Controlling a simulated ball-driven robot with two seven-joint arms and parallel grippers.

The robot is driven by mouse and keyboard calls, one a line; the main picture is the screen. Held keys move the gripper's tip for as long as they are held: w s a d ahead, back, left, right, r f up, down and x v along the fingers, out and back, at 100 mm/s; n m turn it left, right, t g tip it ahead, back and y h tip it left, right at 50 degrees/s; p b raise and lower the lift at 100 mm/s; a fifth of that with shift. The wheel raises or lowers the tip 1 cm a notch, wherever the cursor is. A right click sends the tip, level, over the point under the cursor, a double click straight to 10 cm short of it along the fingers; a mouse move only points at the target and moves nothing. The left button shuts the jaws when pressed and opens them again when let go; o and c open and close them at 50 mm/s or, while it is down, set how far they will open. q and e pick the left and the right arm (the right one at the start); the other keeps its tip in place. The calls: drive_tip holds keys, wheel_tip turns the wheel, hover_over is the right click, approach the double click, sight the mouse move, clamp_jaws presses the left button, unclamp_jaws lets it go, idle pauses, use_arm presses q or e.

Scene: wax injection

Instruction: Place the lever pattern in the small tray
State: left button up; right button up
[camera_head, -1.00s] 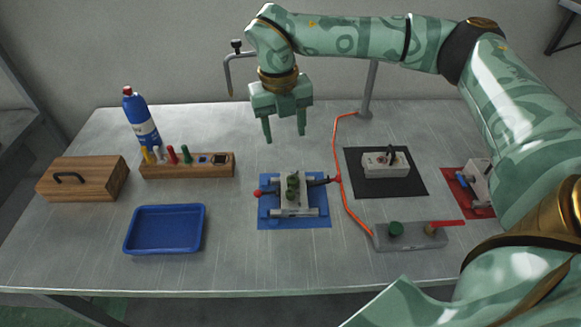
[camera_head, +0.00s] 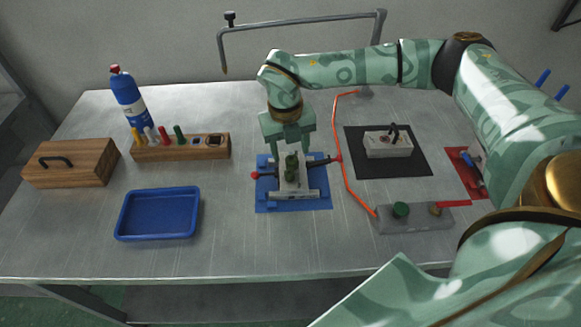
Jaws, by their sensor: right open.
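The fixture has dark side handles with red knobs. My right gripper (camera_head: 290,152) is open, pointing down at the green piece from above and behind. Its fingers are close to the top of the piece; I cannot tell whether they touch it. The small blue tray (camera_head: 158,213) is empty and lies on the table to the left of the fixture. My left gripper is not in view.
A wooden box (camera_head: 70,163), a wooden rack (camera_head: 181,147) with coloured tools and a blue bottle (camera_head: 130,102) stand at the left. An orange hose (camera_head: 346,150) runs right of the fixture to a grey box (camera_head: 415,218). The table between tray and fixture is clear.

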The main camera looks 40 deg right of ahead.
sight(292, 160)
wheel_tip(292, 160, down, 3)
drive_tip(key=shift+d+r, duration=0.15)
drive_tip(key=shift+r, duration=0.15)
drive_tip(key=c, duration=1)
drive_tip(key=shift+r, duration=0.1)
drive_tip(key=shift+c, duration=0.2)
